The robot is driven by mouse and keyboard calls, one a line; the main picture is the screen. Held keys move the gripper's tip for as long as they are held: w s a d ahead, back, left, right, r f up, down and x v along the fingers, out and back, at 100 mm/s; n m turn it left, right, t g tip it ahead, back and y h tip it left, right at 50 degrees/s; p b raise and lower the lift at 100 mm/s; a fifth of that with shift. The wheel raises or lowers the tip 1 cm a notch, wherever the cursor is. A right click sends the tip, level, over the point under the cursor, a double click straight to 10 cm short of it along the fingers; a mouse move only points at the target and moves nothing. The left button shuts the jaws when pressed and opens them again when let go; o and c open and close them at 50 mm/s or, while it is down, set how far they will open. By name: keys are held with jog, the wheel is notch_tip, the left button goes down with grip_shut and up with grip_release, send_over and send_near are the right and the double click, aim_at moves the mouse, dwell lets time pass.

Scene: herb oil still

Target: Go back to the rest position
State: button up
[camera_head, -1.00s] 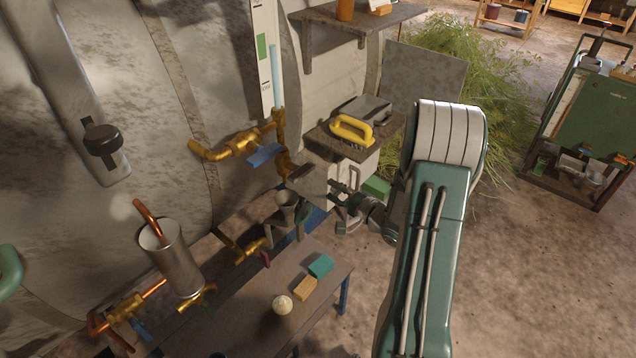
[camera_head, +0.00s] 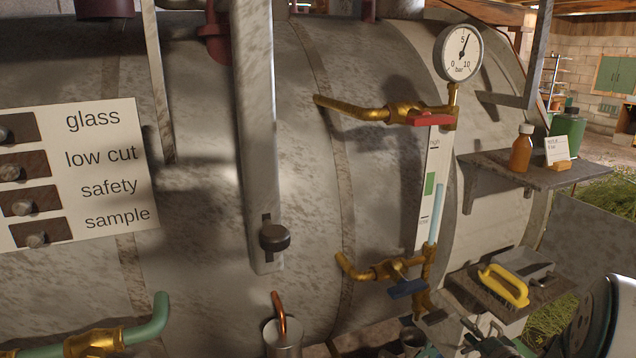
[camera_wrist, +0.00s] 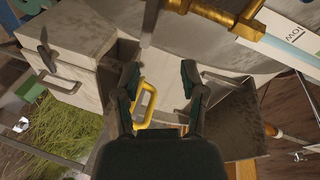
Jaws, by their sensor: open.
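My gripper (camera_wrist: 160,80) is open in the wrist view, with its two dark green fingers apart and nothing held between them. In the head view my gripper shows only in part at the bottom right, cut off by the picture's lower edge, with my arm beside it at the right edge. It is near the lower end of the level glass (camera_head: 432,190). The lower brass valve with a blue lever (camera_head: 407,288) is just above and to the left of it. The yellow-handled brush (camera_head: 503,285) is above it in the picture.
The large grey tank (camera_head: 200,200) fills the left and middle. A pressure gauge (camera_head: 458,53) and a red-lever valve (camera_head: 433,119) are above. A shelf (camera_head: 535,174) holds a brown bottle (camera_head: 522,148). The wrist view shows a pale drawer cabinet (camera_wrist: 75,50) at left.

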jog(key=s+a+r+n+g+h, duration=0.45)
jog(key=a+r+h, duration=0.2)
jog(key=r, duration=0.55)
jog(key=s+a+r+n+g+y, duration=0.1)
jog(key=s+a+n+g, duration=0.1)
jog(key=s+a, duration=0.5)
jog(key=s+a+r+n+g+y, duration=0.1)
jog(key=s+a+n, duration=0.4)
jog(key=s, duration=0.9)
jog(key=shift+a+g+y, duration=0.75)
jog(key=shift+a+g, duration=0.25)
jog(key=shift+g, duration=0.25)
jog(key=shift+a+r+n, duration=0.1)
jog(key=shift+n, duration=0.15)
